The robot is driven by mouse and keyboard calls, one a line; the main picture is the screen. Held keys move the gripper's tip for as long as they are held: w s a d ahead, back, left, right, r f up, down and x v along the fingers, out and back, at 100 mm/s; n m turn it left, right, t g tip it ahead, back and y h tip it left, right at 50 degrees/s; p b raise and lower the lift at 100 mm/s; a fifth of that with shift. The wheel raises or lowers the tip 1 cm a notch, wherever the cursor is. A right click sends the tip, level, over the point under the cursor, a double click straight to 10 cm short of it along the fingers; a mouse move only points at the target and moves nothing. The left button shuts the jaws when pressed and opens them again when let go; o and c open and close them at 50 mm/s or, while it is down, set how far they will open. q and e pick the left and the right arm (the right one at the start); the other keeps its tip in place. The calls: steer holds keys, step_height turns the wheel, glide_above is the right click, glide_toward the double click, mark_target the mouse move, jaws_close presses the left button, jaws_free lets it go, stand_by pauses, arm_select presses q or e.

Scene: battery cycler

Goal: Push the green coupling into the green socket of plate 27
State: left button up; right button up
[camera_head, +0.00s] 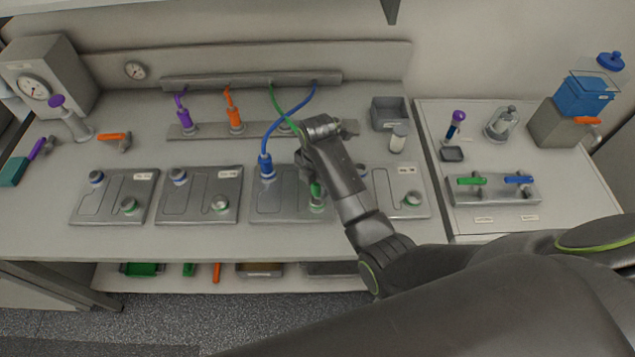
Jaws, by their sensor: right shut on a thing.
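My right gripper (313,178) reaches down over the third plate from the left (286,206) and is shut on the green coupling (316,190). The coupling's lower end is at or just above the green socket (317,207) at the plate's front right; I cannot tell whether it is seated. The green hose (276,97) runs from the rear rail towards my gripper and is partly hidden by it. The blue coupling (266,166) stands upright at the same plate's back left socket. The plate numbers are too small to read, and my arm hides part of this plate. My left gripper is not in view.
Two plates (114,205) (199,207) lie to the left and one (402,210) to the right, partly behind my arm. Purple (184,115) and orange (233,115) couplings stand in the rear holder. A grey bin (389,112) and a white-capped jar (398,138) stand right of my gripper.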

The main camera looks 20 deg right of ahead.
mark_target(317, 193)
steer(key=shift+f, duration=0.3)
stand_by(0.4)
steer(key=shift+f, duration=0.3)
steer(key=shift+f, duration=0.25)
steer(key=shift+f, duration=0.2)
steer(key=shift+s+f, duration=0.1)
steer(key=shift+f, duration=0.5)
stand_by(0.5)
steer(key=o, duration=1.7)
